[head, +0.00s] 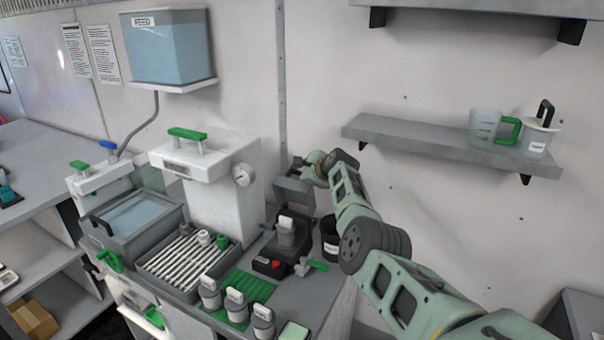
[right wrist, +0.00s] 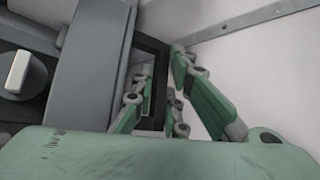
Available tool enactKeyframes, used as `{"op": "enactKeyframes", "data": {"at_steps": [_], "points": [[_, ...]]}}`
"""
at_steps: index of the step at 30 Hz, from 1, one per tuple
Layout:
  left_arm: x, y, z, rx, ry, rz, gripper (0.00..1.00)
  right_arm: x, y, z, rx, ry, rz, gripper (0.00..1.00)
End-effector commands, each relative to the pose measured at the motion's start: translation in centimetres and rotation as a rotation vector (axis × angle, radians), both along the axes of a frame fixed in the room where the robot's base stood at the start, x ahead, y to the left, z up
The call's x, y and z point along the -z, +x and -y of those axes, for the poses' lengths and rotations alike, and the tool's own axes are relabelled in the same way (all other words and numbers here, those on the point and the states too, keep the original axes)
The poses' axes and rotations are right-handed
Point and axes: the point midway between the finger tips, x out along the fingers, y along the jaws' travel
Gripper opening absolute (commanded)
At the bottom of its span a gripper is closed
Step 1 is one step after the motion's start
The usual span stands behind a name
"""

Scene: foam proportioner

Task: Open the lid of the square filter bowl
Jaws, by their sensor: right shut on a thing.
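A grey square basin (head: 160,222) with a pale blue, see-through top and a black handle (head: 101,226) stands at the left of the counter. It looks like the square filter bowl, with its lid lying flat. My right gripper (head: 302,167) is far to its right, at the back of a black device (head: 290,257) with a grey upper block (head: 293,192). In the right wrist view my right gripper (right wrist: 162,80) has its fingers around a dark bar (right wrist: 152,48) beside the grey block (right wrist: 95,60). The fingertips are partly hidden. My left gripper is not in view.
A white machine (head: 215,190) with a green handle stands between basin and device. A slatted tray (head: 185,262) and several white-capped jars (head: 236,305) are in front. A black cup (head: 330,240) stands by my right arm. A wall shelf (head: 430,141) holds two jugs.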

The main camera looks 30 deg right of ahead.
Motion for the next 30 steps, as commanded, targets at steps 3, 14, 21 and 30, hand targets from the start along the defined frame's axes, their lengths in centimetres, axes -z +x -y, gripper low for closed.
{"op": "enactKeyframes", "data": {"at_steps": [3, 14, 21, 30], "points": [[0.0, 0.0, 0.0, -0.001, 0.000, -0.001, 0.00, -0.5, 0.0, 0.7, 0.011, -0.010, 0.014, 0.00], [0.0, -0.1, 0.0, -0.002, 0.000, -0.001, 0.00, -0.4, 0.0, 0.7, 0.014, -0.009, 0.012, 0.18], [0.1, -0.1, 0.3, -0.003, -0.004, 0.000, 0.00, -0.1, -0.1, 0.7, 0.014, -0.008, 0.008, 0.18], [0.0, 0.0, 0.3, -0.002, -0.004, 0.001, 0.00, -0.6, -1.1, 0.7, 0.014, -0.010, 0.007, 0.18]]}}
